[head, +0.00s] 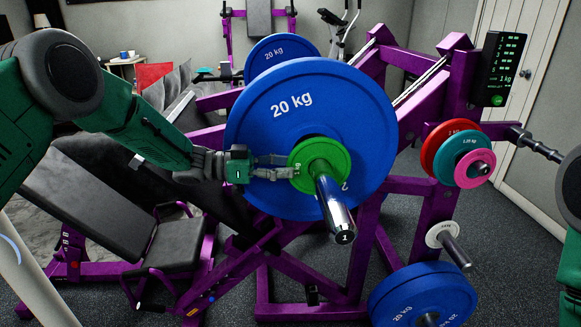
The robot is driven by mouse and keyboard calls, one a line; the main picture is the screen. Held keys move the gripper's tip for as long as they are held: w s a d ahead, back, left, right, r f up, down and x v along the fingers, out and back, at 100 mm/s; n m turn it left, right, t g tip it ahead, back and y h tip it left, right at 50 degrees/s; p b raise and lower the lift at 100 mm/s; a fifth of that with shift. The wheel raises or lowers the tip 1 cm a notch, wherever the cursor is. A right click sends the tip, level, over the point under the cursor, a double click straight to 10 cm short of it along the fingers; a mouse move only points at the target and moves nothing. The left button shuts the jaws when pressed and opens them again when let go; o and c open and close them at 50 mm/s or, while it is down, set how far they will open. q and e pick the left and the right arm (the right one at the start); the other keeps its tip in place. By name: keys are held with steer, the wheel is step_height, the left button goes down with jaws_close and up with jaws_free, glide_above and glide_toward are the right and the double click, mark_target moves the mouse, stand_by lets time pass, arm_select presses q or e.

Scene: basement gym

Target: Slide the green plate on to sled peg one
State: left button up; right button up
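The green plate (337,152) is around sled peg one (333,208), in front of a large blue 20 kg plate (260,135). The peg's bare metal end, marked 1, sticks out through the green plate toward me. Whether the green plate touches the blue one I cannot tell. My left gripper (287,167) comes in from the left and has its fingers at the green plate's left rim, one finger over the near face and the other toward its back. It looks shut on that rim. My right gripper is out of view; only part of my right arm shows at the right edge.
Another blue 20 kg plate (278,54) is on the far side of the purple sled frame (367,235). Small red, teal (454,157) and pink plates hang at the right.

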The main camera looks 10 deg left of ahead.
arm_select(q)
steer(key=v, duration=1)
steer(key=shift+a, duration=0.3)
